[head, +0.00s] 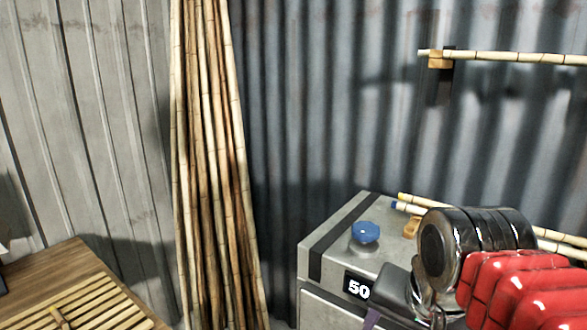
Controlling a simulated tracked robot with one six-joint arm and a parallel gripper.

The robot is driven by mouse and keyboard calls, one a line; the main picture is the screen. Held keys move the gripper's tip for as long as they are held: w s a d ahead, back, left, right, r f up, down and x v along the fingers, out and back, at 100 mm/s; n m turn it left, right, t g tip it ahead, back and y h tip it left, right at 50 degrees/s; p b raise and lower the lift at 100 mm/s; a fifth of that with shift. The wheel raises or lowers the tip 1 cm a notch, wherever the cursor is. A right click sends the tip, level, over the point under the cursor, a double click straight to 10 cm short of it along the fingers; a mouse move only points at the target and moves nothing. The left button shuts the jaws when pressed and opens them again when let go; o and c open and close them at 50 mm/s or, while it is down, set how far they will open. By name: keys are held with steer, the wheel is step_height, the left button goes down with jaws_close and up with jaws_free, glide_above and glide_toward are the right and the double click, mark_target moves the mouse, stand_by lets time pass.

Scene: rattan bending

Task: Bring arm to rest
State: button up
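My arm comes in from the lower right, with red ribbed covers and a black round joint. It stands in front of the grey machine (335,238) and hides part of its top and front. My gripper (398,290) seems to be the dark grey part below and left of the black joint. Its fingers cannot be made out, so I cannot tell whether it is open or shut, or whether it holds anything.
Rattan poles (212,170) lean on the corrugated wall. One pole (510,57) rests on a wall bracket (440,60). Poles (560,238) lie behind my arm. A wooden table (45,265) with a slatted rack (90,305) is lower left.

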steer(key=s+f+n+t, duration=0.1)
steer(key=s+f+n, duration=0.2)
steer(key=f+n, duration=0.3)
steer(key=shift+f, duration=0.85)
